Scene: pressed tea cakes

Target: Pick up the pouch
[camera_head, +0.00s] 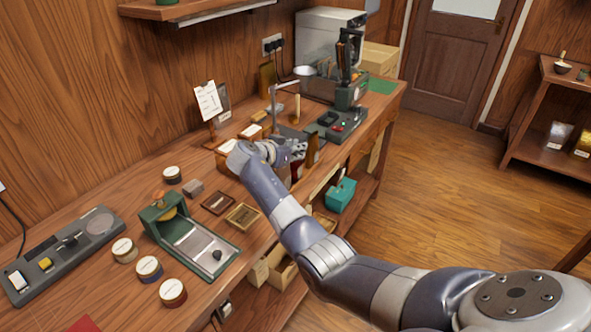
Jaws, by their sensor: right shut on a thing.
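My right gripper (300,152) is over the middle of the wooden workbench (135,205), near its front edge. It is shut on a narrow brown upright thing (313,149), which I take to be the pouch. The fingers and wrist hide part of it, and I cannot tell whether its lower end touches the bench. A small dark red thing (297,170) shows just below the fingers, partly hidden. My left gripper is not in view.
A green press with a metal tray (200,247), several round tins (149,267) and a grey tool tray (62,255) stand at left. A dark machine (345,118) stands behind the gripper. A teal box (341,194) is on the lower shelf. The floor at right is clear.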

